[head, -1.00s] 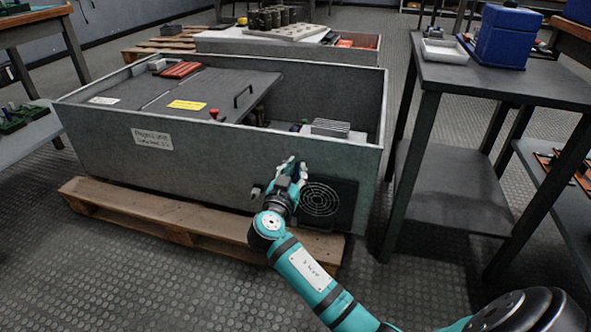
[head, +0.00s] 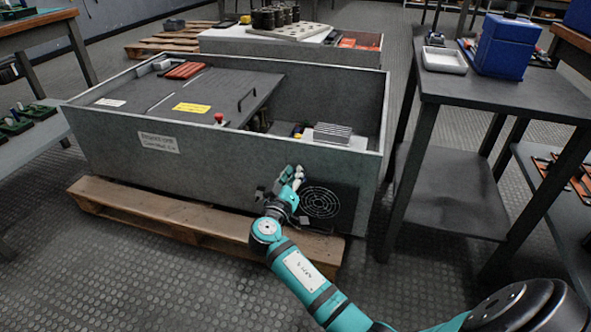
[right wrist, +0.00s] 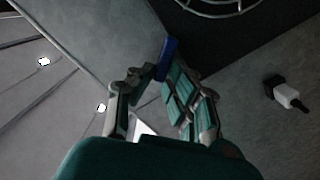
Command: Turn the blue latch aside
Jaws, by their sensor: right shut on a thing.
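The blue latch (right wrist: 168,58) shows in the right wrist view as a narrow upright piece at the fingertips, beside the edge of a dark panel. My right gripper (right wrist: 160,78) is shut on it, one finger to each side. In the head view my right gripper (head: 294,178) is at the front wall of the grey cabinet (head: 215,165), just left of the round fan grille (head: 320,201). The latch is mostly hidden there by the gripper. My left gripper is not in view.
The cabinet lies on a wooden pallet (head: 200,226). In the wrist view a black-and-white connector (right wrist: 287,94) sits on the wall to the right. Open floor lies in front.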

